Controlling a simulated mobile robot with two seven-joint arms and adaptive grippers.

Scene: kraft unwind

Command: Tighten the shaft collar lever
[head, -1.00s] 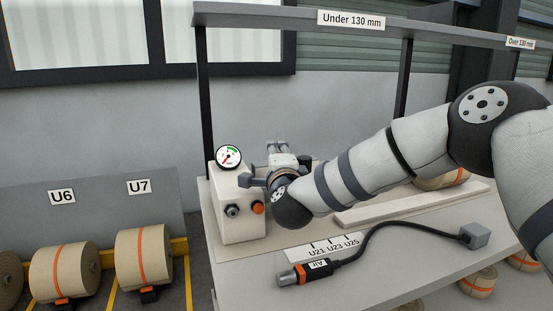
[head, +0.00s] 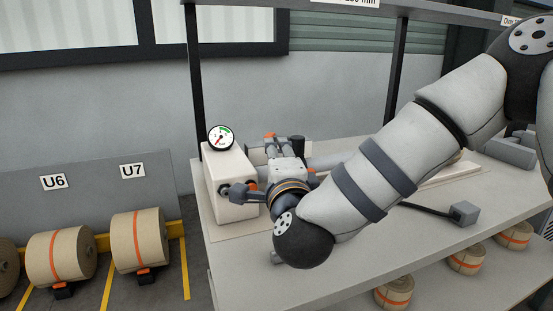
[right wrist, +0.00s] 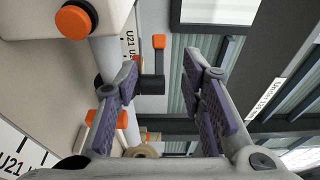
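My right gripper (head: 287,150) is over the bench beside the white machine box, pointing away from me. In the right wrist view its two purple-padded fingers (right wrist: 168,88) are wide apart with nothing held between them. An orange-tipped dark lever (right wrist: 160,42) shows beyond the fingertips, nearer the left finger. It appears to belong to the collar (right wrist: 106,80) on the pale shaft (right wrist: 108,52); the left finger partly hides the collar. In the head view an orange tip (head: 269,135) shows just past the gripper. I cannot tell whether any finger touches the lever. My left gripper is not in view.
The machine box (head: 228,178) carries a pressure gauge (head: 221,137) and an orange button, which shows in the wrist view (right wrist: 75,20). Another orange part (right wrist: 100,117) is low beside the left finger. The bench front (head: 380,255) is clear.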

